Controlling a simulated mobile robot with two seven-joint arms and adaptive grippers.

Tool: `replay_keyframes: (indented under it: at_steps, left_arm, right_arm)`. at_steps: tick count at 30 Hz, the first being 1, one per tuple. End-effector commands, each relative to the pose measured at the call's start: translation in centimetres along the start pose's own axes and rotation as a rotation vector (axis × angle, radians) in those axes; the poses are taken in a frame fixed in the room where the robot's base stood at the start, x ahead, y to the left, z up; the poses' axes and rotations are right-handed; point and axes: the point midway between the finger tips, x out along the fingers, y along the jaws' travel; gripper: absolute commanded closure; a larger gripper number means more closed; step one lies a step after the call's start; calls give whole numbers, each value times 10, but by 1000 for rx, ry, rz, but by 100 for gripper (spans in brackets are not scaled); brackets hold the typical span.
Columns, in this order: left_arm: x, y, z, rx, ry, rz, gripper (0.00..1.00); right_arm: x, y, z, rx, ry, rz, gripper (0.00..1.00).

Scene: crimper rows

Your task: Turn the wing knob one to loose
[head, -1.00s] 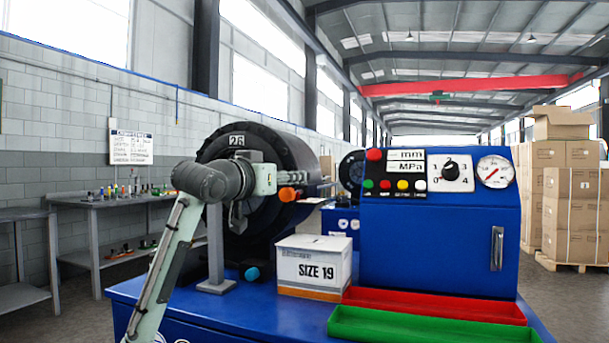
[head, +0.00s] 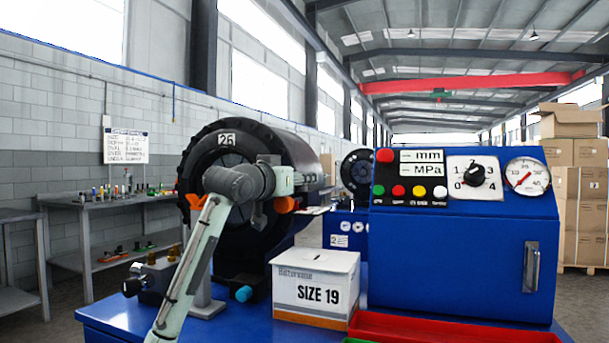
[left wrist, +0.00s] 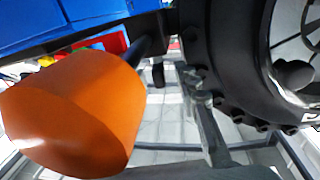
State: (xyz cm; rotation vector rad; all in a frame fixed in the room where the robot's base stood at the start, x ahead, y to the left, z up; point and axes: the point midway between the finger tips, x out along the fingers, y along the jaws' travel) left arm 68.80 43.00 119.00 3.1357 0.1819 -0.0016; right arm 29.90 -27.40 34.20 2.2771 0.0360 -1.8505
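A red-orange wing-shaped knob (head: 193,203) shows at the left edge of the large black crimper head (head: 225,165) marked 26; it appears to be the wing knob, but no label names it. My left gripper (head: 302,181) is in front of the crimper head, to the right of this knob and apart from it. Its fingers are small and blend into the background, so their opening is unclear. An orange grip (head: 286,205) is just below the gripper. A large orange grip (left wrist: 75,112) also fills the left of the left wrist view. My right gripper is not in view.
A SIZE 19 box (head: 315,290) stands on the blue bench, beside the blue control cabinet (head: 460,250). A red tray (head: 440,328) lies in front. A black knob (head: 133,287) and brass fittings (head: 152,258) are at the left. A teal knob (head: 244,293) sits below the crimper head.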

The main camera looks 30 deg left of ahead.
Motion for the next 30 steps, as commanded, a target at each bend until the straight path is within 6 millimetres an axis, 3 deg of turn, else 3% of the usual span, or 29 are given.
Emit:
replay_keyframes:
  at_steps: [6,14,21,30]
  left_arm:
    - [18,0,-1,0,1,-1,69]
    - [19,0,0,1,1,-1,69]
    - [19,0,0,1,1,0,99]
    - [19,1,0,1,-1,-20,100]
  right_arm:
    - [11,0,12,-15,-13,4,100]
    - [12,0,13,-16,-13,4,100]
    - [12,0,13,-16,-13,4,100]
    - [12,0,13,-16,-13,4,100]
